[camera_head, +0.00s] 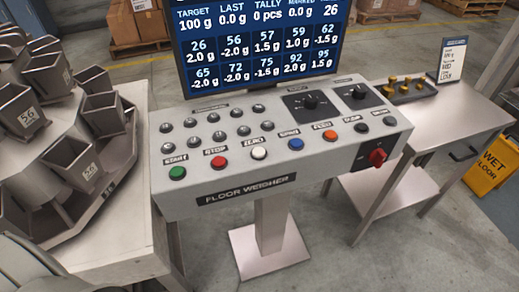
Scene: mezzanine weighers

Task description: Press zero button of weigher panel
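The weigher panel (350,158) is a light grey sloped console marked FLOOR WEIGHER, standing on a pedestal in the middle of the view. The zero button (259,152) is white and round, in the front row below a ZERO label. The red stop button (219,162) is on its left and a blue button (296,144) is on its right. Nothing covers the zero button. Neither gripper can be made out in this view.
A screen (262,83) with weight readings stands behind the panel. A steel table with metal buckets (28,117) is close on the left. A side table (442,118) with a tray of brass weights is on the right, near a yellow wet-floor sign (492,165).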

